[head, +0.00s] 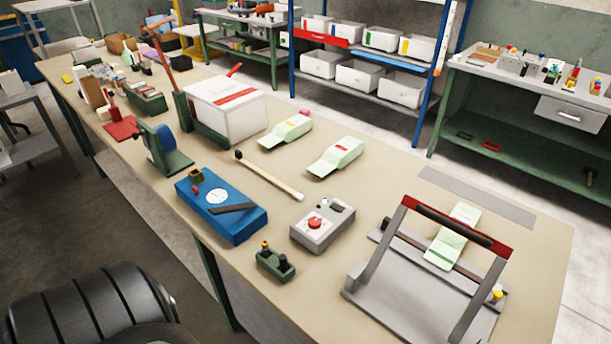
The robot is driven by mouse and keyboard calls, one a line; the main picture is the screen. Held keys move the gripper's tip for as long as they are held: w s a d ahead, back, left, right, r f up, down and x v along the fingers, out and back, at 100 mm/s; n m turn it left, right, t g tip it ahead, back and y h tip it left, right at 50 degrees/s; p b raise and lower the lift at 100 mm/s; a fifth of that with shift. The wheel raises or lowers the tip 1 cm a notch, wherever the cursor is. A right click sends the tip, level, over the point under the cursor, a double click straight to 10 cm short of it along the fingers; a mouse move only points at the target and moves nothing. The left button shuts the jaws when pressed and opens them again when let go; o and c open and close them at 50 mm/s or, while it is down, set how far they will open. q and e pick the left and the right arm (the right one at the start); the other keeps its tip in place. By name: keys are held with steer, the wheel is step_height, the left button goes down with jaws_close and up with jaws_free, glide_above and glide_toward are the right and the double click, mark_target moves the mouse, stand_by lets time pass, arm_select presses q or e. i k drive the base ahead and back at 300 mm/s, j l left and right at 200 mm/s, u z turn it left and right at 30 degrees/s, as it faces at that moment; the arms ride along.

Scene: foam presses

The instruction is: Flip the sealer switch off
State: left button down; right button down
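A grey press-like sealer (395,285) stands at the right end of the table. Its hinged frame is raised, with a black grip bar and red top corners. A pale green packet (440,252) lies across it, under the bar. A small yellow knob (496,295) sits at its right side. To its left is a grey control box (310,240) with a red round knob (315,223) and a small dark part on top. I cannot tell which part is the sealer switch or how it is set. Neither of my grippers shows.
Left of the control box are a blue box with a dial (240,222), a small green block (275,265) and a wooden stick (270,177). Two pale green packets (335,157) (286,132) and a white box (225,110) stand further back. Bare tabletop lies behind the control box.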

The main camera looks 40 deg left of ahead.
mark_target(335, 206)
steer(key=j, duration=0.45)
steer(key=k+j, duration=0.15)
steer(key=j, duration=0.7)
steer(key=k+j, duration=0.05)
